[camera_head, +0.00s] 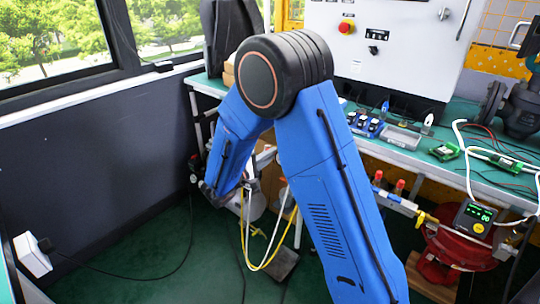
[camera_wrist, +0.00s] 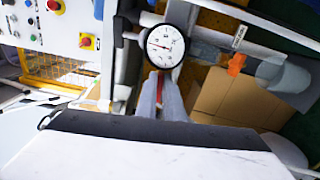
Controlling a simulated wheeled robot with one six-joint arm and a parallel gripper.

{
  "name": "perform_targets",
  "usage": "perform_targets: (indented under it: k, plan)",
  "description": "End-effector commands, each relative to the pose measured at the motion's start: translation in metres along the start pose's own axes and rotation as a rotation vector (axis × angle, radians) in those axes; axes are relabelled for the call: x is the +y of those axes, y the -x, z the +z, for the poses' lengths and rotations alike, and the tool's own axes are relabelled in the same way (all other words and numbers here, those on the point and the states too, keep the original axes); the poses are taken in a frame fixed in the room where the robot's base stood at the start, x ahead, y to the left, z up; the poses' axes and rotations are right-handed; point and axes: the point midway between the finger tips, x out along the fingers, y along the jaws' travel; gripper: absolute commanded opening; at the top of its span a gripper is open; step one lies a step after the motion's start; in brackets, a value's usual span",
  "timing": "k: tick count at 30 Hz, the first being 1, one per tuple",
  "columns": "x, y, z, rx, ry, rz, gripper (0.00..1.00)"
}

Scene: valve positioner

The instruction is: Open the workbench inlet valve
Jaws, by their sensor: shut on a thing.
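In the wrist view my gripper (camera_wrist: 160,84) has its two grey fingers closed around a narrow red part (camera_wrist: 160,89), which looks like a valve handle. Only a thin strip of it shows between the fingers. A round white pressure gauge (camera_wrist: 165,46) with a black rim stands just beyond the fingertips. The valve body is hidden, and I cannot tell the handle's angle. In the head view my blue arm reaches down to the left of the workbench (camera_head: 436,166), and the gripper and handle cannot be made out there.
A white control panel (camera_head: 385,50) with a red button (camera_head: 345,27) stands at the back of the bench. A red round actuator (camera_head: 460,250) with a small green display (camera_head: 476,217) is at right. White and yellow tubes hang near my arm. A cardboard box (camera_wrist: 235,98) lies right of the fingers.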

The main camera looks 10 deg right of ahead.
Motion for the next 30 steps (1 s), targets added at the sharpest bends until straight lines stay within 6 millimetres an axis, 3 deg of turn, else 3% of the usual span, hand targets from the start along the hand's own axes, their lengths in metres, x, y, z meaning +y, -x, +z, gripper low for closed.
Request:
perform_targets:
  k: [23, 24, 26, 30]
  plan:
    - [-0.0032, 0.0009, 0.0009, -0.001, -0.1, -0.002, 0.0]
    - [-0.0033, 0.0009, 0.0009, -0.001, -0.1, -0.003, 0.13]
    - [-0.0031, 0.0008, 0.0009, -0.001, -0.1, -0.002, 0.27]
    - [-0.0025, 0.0005, 0.0006, -0.001, -0.101, -0.002, 0.27]
